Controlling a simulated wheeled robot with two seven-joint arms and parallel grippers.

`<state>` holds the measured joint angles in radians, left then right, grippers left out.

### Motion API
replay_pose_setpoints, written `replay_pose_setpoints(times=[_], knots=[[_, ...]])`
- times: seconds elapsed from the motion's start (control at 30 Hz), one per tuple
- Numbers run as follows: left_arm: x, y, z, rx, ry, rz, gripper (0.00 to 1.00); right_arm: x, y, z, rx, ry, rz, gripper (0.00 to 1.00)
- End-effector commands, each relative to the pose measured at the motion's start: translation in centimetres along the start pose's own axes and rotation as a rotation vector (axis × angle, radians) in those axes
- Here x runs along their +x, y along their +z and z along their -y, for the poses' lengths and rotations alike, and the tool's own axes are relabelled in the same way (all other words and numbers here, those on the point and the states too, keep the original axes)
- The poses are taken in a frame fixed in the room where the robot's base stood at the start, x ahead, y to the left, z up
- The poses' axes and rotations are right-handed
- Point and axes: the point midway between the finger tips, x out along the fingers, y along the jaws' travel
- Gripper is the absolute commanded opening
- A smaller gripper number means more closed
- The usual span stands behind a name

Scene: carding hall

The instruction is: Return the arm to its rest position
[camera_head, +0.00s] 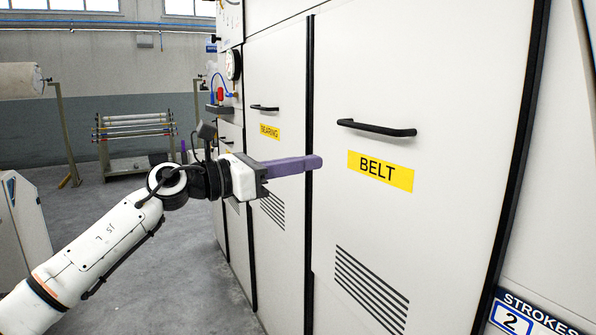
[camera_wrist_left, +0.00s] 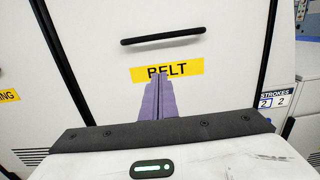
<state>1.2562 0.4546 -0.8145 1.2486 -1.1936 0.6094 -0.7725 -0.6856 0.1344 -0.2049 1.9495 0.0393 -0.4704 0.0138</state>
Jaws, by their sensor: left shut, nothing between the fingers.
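My left arm (camera_head: 100,240) comes in from the lower left in the head view. Its gripper (camera_head: 318,161) has purple fingers pressed together with nothing between them. The fingers point toward the cabinet door labelled BELT (camera_head: 440,120), below the left end of its black handle (camera_head: 377,128). In the left wrist view the shut fingers (camera_wrist_left: 159,78) reach up over the lower part of the yellow BELT label (camera_wrist_left: 185,69), under the handle (camera_wrist_left: 163,36). I cannot tell whether the fingertips touch the door. My right gripper is not in view.
A second door labelled BEARING (camera_head: 270,132) stands to the left, with its own handle (camera_head: 265,108). A STROKES counter sign (camera_head: 530,318) is at the lower right. A rack of rollers (camera_head: 133,130) stands far back left. Grey floor (camera_head: 170,265) lies left of the cabinets.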

Motion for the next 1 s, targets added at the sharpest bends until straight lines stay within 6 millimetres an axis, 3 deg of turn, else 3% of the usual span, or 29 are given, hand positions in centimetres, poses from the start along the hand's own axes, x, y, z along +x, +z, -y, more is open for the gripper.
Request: replay_pose_setpoints(times=[0.2,0.37,0.5,0.67,0.87,1.0], knots=[[-1.2,-1.0,0.4,-0.047,-0.008,0.012,0.00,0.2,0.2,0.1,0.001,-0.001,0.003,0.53],[-0.8,-5.6,2.2,-0.334,-0.030,0.101,0.00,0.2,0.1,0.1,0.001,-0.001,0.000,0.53],[-1.5,-11.5,3.7,-0.758,-0.015,0.229,0.00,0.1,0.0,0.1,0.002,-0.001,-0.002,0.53],[-4.2,-19.1,4.3,-1.261,0.068,0.377,0.00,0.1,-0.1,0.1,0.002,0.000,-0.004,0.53],[-10.1,-30.9,5.8,-1.873,0.271,0.568,0.00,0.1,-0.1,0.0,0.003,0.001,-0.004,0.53],[-15.5,-39.6,8.7,-2.260,0.471,0.718,0.00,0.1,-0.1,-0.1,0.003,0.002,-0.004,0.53]])
